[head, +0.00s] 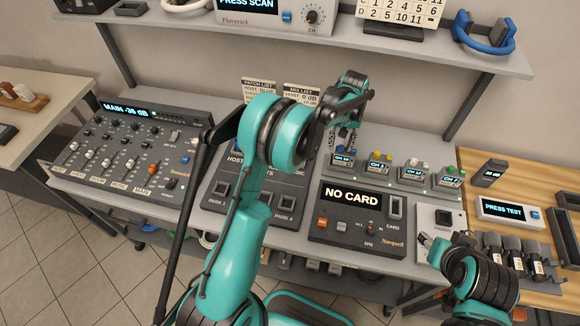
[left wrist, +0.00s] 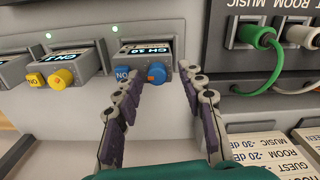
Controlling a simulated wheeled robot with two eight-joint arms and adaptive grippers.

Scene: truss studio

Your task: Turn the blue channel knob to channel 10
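The blue channel knob (left wrist: 157,73) is on the front of a grey receiver unit, below a small display (left wrist: 148,50) that seems to read CH 10, though the text is small and slanted. A blue ON button sits left of the knob. My left gripper (left wrist: 160,82) is open, its fingertips on either side of the knob with visible gaps; I see no grip on it. In the head view my left gripper (head: 345,132) is over the leftmost receiver of the row and hides much of it. My right gripper (head: 426,240) is low at the right, away from the knob; its opening is unclear.
Receivers with yellow (head: 378,156), green and white knobs stand to the right in the head view. A NO CARD recorder (head: 358,215) lies in front, a mixer (head: 130,150) at left. Green and white cables (left wrist: 262,60) plug into a panel right of the knob in the wrist view.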

